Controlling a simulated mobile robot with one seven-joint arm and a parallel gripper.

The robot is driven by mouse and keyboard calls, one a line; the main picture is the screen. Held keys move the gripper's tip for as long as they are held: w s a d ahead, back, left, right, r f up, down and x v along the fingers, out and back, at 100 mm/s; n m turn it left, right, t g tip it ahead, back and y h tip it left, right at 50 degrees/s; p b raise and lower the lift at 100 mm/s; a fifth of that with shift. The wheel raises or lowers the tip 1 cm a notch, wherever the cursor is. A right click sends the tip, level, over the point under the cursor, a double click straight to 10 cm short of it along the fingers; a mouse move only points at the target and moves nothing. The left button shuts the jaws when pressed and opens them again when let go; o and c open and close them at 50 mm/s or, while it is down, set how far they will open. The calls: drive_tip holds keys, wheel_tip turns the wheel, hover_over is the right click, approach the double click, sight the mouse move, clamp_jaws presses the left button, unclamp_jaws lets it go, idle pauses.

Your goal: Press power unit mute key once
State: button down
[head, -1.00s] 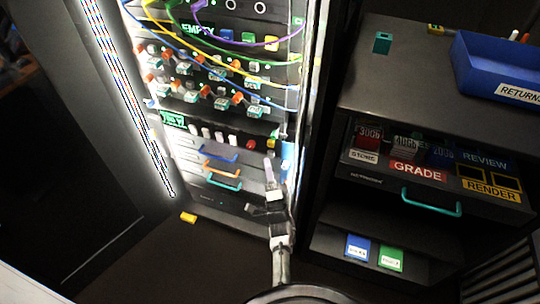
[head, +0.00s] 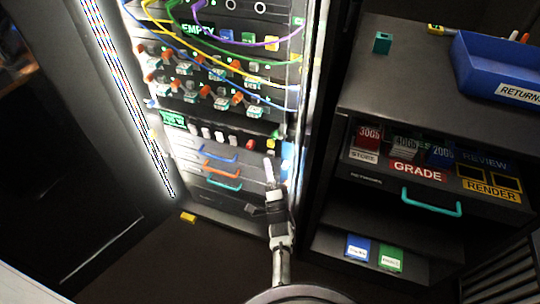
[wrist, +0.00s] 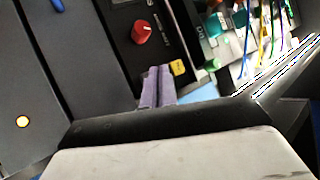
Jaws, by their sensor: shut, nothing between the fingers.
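The power unit looks to be the dark panel (head: 213,141) low in the rack in the head view, with a green display at its left and several pale keys. A red knob (wrist: 143,32) and a small yellow key (wrist: 178,67) show on a panel in the wrist view. The yellow key has a dark mark too small to read, so I cannot confirm that it is the mute key. My gripper (wrist: 157,84) is shut and empty, its pale lavender fingertips just left of the yellow key in the wrist view. In the head view my gripper (head: 268,171) is below the panel's right end; contact cannot be told.
Drawers with blue, orange and teal handles (head: 224,185) lie below the panel. Colored cables (head: 230,62) hang across the upper rack. A desk with a blue returns bin (head: 495,70) and a teal-handled drawer (head: 432,203) stands to the right.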

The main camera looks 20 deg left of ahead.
drive_tip(key=shift+w, duration=0.15)
drive_tip(key=shift+w+b, duration=0.3)
idle(0.3)
drive_tip(key=shift+w, duration=0.4)
idle(0.7)
drive_tip(key=shift+s, duration=0.85)
drive_tip(key=shift+s+a+p, duration=0.1)
drive_tip(key=shift+s+p, duration=0.75)
drive_tip(key=shift+s, duration=1.65)
